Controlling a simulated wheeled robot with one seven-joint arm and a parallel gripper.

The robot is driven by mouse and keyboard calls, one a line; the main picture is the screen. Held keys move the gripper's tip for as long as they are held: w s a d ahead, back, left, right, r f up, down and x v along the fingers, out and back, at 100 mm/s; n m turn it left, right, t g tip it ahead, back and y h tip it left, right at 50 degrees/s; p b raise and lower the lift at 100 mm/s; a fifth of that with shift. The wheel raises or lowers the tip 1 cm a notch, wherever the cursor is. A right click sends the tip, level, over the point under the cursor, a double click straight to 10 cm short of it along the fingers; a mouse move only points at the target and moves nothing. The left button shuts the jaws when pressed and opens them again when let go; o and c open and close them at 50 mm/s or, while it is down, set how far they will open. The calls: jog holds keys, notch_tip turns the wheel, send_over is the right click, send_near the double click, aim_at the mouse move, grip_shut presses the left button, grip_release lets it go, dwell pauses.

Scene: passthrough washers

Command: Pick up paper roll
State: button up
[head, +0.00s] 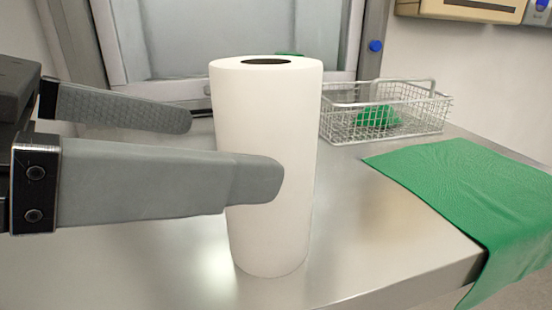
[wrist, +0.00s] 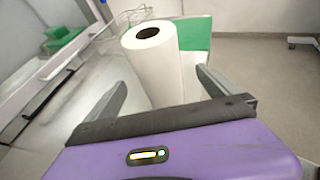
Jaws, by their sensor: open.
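The paper roll (head: 265,110) is a tall white cylinder standing upright on the metal counter, with a dark hole in its top. My gripper (head: 236,150) comes in from the left in the head view with its fingers open. The nearer finger overlaps the front of the roll in that view, and the farther finger ends to the left of it, further back. In the wrist view the roll (wrist: 154,68) stands ahead of my gripper (wrist: 160,90), roughly between the two spread fingers. I cannot tell whether either finger touches it.
A wire basket (head: 335,127) with a green item stands behind and right of the roll. A green cloth (head: 465,185) hangs over the counter's right edge. The metal counter (head: 370,235) is bare in front of the cloth. A washer door (head: 205,35) stands behind.

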aim_at(265, 147)
jog(key=x, duration=0.7)
jog(key=shift+w+f+p, duration=0.2)
jog(key=shift+w+p, duration=0.1)
jog(key=shift+p, duration=0.05)
jog(key=shift+c, duration=0.4)
jog(key=c, duration=1.7)
jog(key=shift+r, duration=0.1)
jog(key=shift+c, duration=0.2)
jog(key=shift+r, duration=0.1)
